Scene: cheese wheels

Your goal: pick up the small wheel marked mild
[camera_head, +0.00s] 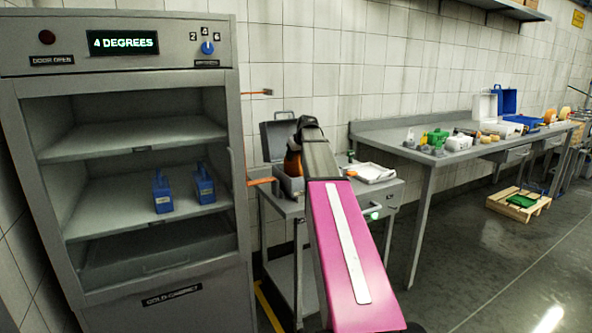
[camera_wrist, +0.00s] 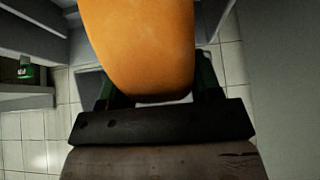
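An orange, smooth, rounded thing that looks like a cheese wheel (camera_wrist: 140,45) fills the space between the fingers of my gripper (camera_wrist: 158,84) in the wrist view. The dark fingers lie close along both its sides, and my gripper appears shut on it. No marking shows on the visible face, so I cannot read whether it says mild. In the head view a bit of the orange wheel (camera_head: 293,163) shows left of my arm, above the small cart. My arm hides most of the gripper there. More orange wheels (camera_head: 550,116) stand far off on the long bench.
An open cold cabinet (camera_head: 120,310) with two blue items (camera_head: 203,185) on a shelf stands at left. The small cart (camera_head: 385,187) holds an open grey case (camera_head: 276,138) and a white tray (camera_head: 370,172).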

